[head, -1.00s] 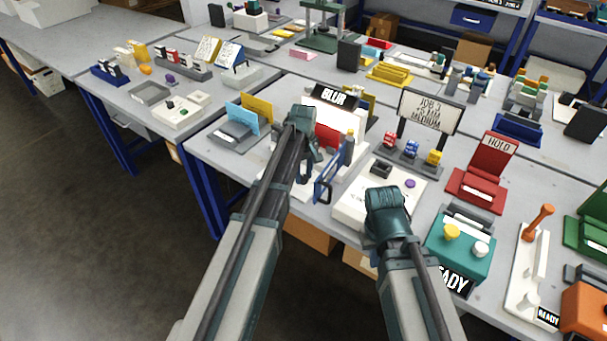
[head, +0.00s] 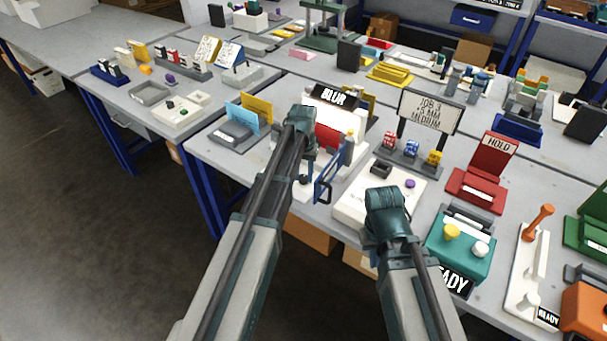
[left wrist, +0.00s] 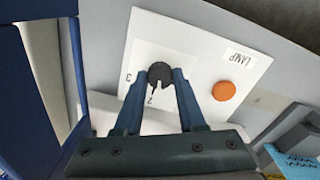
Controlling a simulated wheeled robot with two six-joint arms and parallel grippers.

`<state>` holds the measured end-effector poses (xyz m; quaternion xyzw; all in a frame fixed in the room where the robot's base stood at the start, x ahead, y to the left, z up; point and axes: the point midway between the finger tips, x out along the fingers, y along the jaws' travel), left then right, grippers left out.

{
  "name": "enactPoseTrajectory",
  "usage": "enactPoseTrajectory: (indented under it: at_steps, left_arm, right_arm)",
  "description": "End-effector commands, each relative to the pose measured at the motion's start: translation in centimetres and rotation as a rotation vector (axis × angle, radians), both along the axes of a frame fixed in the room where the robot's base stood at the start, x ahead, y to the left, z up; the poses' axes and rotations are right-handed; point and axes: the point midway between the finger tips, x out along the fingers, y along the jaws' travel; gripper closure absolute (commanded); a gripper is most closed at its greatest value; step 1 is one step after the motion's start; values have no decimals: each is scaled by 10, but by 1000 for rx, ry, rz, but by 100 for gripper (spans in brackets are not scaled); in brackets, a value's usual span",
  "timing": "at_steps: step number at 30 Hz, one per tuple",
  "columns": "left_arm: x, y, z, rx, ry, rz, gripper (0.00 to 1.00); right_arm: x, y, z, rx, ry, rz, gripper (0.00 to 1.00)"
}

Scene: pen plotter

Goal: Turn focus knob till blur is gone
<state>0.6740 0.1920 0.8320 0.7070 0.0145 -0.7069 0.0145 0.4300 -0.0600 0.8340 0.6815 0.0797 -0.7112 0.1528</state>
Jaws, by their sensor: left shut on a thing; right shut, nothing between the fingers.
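The focus knob (left wrist: 160,72) is a dark round knob on a white panel (left wrist: 190,45) in the left wrist view. My left gripper (left wrist: 161,80) is shut on it, one finger at each side. A pale mark on the knob faces down toward the printed 2; a 3 is printed to its left. In the head view, the black sign (head: 333,96) above the white screen reads BLUR. My left arm hides part of this station there. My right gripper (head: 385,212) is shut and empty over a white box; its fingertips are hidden.
An orange button (left wrist: 224,91) by a LAMP label sits right of the knob. A blue frame (head: 331,177) stands close right of my left gripper. A job sign (head: 430,111) reading "JOB 3, medium" and a red HOLD stand (head: 488,168) are farther right.

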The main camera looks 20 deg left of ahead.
Motion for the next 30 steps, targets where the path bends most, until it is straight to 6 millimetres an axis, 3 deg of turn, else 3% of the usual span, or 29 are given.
enactPoseTrajectory:
  at_steps: [12,29,30]
  left_arm:
    - [0,0,0,0,0,-170,100]
    - [0,0,0,0,1,-193,100]
    - [0,0,0,0,1,-193,55]
  right_arm:
    - [0,0,0,0,0,0,100]
    - [0,0,0,0,0,0,100]
    - [0,0,0,0,0,0,100]
